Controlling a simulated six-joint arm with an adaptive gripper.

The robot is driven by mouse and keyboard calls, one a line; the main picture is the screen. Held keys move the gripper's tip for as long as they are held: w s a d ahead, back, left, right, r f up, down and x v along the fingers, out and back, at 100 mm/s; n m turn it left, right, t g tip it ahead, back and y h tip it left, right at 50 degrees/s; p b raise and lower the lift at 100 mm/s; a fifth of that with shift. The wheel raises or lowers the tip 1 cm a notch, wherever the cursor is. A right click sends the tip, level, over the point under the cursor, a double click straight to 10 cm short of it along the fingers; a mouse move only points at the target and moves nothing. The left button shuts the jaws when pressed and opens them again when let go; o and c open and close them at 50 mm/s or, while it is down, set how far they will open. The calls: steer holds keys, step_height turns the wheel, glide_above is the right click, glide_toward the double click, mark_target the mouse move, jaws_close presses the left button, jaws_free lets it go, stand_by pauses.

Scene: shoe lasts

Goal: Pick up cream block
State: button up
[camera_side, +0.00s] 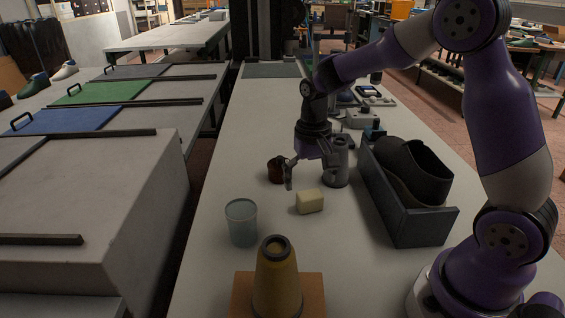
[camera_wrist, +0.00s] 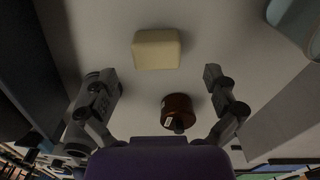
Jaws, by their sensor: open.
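The cream block (camera_side: 310,201) lies on the light tabletop in the side view, near the middle. In the wrist view the cream block (camera_wrist: 157,49) shows at the top centre, beyond the fingertips. My gripper (camera_side: 305,176) is open and empty, pointing down just behind the block in the side view. In the wrist view my gripper (camera_wrist: 160,77) shows its two fingers spread wide, with the block ahead of the gap between them. The block is apart from both fingers.
A dark red-brown jar (camera_side: 276,170) stands close to the left finger and shows between the fingers in the wrist view (camera_wrist: 178,110). A grey metal cylinder (camera_side: 336,165) is right. A bluish cup (camera_side: 241,222), yellow cone (camera_side: 277,280) and dark box with a shoe (camera_side: 412,222) surround the area.

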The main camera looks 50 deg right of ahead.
mark_target(310, 194)
steer(key=f, duration=0.4)
steer(key=shift+d+f, duration=0.25)
steer(key=c, duration=1.2)
steer(key=shift+c, duration=0.2)
